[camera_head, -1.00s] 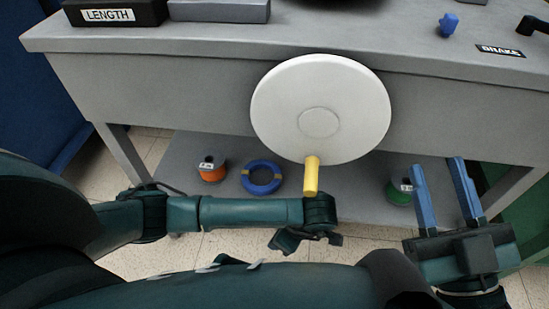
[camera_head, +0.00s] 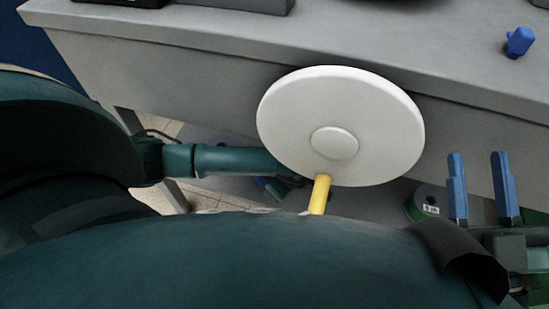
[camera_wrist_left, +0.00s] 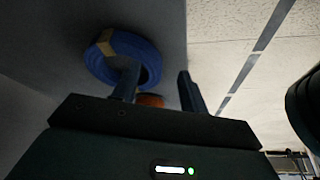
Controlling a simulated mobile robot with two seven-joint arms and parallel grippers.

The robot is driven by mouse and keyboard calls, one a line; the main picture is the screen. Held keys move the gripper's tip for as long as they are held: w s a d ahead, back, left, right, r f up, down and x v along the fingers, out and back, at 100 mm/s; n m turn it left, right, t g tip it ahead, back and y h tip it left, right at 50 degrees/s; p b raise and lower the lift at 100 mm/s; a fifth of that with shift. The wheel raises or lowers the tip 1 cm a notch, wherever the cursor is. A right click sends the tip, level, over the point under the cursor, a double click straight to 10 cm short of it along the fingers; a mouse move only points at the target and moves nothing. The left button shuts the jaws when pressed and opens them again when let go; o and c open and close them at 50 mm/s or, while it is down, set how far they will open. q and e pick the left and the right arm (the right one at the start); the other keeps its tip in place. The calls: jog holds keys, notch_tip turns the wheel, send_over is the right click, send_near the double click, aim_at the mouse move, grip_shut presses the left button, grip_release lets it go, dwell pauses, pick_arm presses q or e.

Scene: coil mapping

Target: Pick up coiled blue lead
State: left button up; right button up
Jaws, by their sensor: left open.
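The coiled blue lead (camera_wrist_left: 148,55) is a blue ring with a tan tape band, in the upper left of the left wrist view. My left gripper (camera_wrist_left: 155,80) is open. Its left finger overlaps the lower part of the ring; I cannot tell whether it touches or reaches inside the ring. Nothing is held between the fingers. My right gripper (camera_head: 478,168) is open and empty at the right, above the lower shelf.
A white disc (camera_head: 385,125) with a yellow handle (camera_head: 320,194) blocks much of the head view. A green spool (camera_head: 424,203) stands on the shelf left of my right gripper. An orange object (camera_wrist_left: 150,100) shows behind my left fingers. The grey bench (camera_head: 230,70) overhangs the shelf.

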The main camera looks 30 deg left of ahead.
pick_arm(q)
jog(key=shift+w+a, duration=0.1)
jog(key=shift+a, duration=0.45)
jog(key=a, duration=0.3)
jog(key=shift+w, duration=0.25)
notch_tip(320, 180, down, 2)
jog(key=b, duration=0.2)
jog(key=shift+a+f+b, duration=0.15)
jog(key=shift+f+b, duration=0.1)
jog(key=shift+b, duration=0.1)
jog(key=shift+w+a+f, duration=0.15)
jog(key=shift+a, duration=0.05)
pick_arm(e)
notch_tip(320, 180, up, 4)
jog(key=n+y, duration=0.4)
jog(key=shift+s+d+f+t, duration=0.1)
jog(key=shift+d+f+t, duration=0.05)
jog(key=shift+t, duration=0.15)
pick_arm(q)
grip_shut()
